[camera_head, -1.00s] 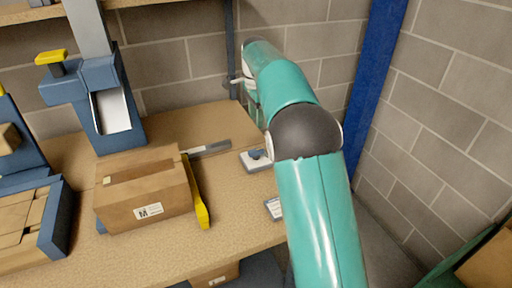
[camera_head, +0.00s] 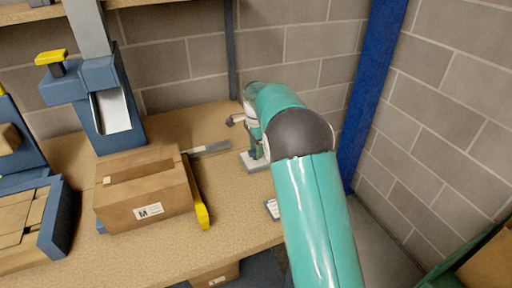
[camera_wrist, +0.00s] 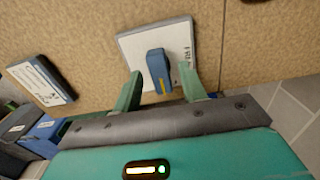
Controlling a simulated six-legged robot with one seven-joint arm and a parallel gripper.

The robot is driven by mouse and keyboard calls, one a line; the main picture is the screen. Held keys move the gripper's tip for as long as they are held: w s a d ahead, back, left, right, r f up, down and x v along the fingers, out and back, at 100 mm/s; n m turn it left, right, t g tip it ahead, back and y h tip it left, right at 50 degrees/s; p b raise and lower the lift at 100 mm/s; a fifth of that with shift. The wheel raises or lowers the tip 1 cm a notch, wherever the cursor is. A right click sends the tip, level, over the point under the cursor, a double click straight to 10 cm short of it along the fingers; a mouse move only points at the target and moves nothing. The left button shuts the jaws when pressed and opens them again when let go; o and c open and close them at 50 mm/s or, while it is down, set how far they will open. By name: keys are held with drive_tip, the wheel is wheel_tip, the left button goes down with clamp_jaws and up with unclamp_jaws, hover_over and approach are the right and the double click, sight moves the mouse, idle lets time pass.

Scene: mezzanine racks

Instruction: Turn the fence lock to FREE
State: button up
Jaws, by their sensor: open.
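The fence lock is a pale plate (camera_wrist: 180,50) on the tabletop with a blue knob (camera_wrist: 158,68) that has a yellow mark on its near end. Part of a printed word shows at the plate's right side in the wrist view. In the head view the plate (camera_head: 252,165) is partly hidden by my arm. My gripper (camera_wrist: 162,85) is open, with its two green fingers to the left and right of the knob in the picture. I cannot tell whether either finger touches it. My gripper (camera_head: 257,150) also shows at the plate in the head view.
A yellow-ended fence arm (camera_head: 202,213) stands against a cardboard box (camera_head: 145,190) left of the lock. A grey ruler-like bar (camera_head: 208,149) lies behind. A small labelled card (camera_wrist: 40,80) lies near the table's front edge. A blue post (camera_head: 372,90) stands right.

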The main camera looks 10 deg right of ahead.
clamp_jaws()
